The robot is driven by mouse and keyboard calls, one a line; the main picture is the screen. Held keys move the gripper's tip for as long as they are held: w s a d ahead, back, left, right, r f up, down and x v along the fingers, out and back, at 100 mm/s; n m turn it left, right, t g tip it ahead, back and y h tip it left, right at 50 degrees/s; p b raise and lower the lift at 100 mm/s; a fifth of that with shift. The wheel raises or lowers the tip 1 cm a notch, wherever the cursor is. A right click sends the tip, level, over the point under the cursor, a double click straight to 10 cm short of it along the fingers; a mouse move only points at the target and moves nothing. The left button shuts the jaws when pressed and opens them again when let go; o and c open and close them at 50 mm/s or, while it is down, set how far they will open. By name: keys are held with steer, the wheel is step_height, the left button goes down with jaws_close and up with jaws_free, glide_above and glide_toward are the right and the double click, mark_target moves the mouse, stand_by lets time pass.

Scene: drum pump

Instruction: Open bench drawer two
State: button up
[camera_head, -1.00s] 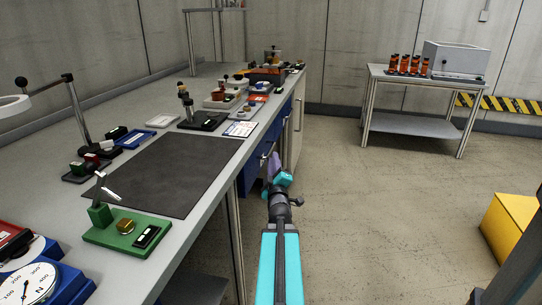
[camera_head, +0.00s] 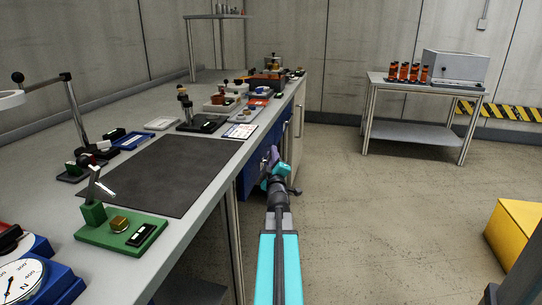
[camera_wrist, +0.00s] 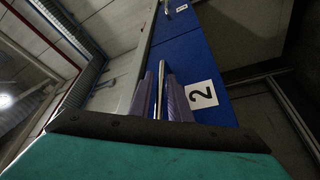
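The blue front of bench drawer two, marked by a white "2" label (camera_wrist: 202,94), fills the middle of the wrist view. Its metal bar handle (camera_wrist: 161,88) runs lengthwise between the two purple fingers of my gripper (camera_wrist: 162,100). The fingers flank the bar closely; I cannot tell whether they grip it. In the head view, my gripper (camera_head: 270,155) is beside the blue drawer unit (camera_head: 250,178) under the bench's right edge. My gripper partly hides the drawer fronts there, and I cannot see whether the drawer stands out.
The grey bench (camera_head: 190,225) runs along the left, holding a dark mat (camera_head: 165,172), a green board (camera_head: 118,236) and several small devices. A pale cabinet (camera_head: 298,125) adjoins the drawers. A side table (camera_head: 425,130) stands at the back right, a yellow box (camera_head: 518,235) at right. Floor between is clear.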

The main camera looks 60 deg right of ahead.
steer(key=shift+w+d+r, duration=0.15)
steer(key=shift+w+d, duration=0.25)
steer(key=shift+d, duration=0.1)
steer(key=shift+c, duration=0.3)
jaws_close()
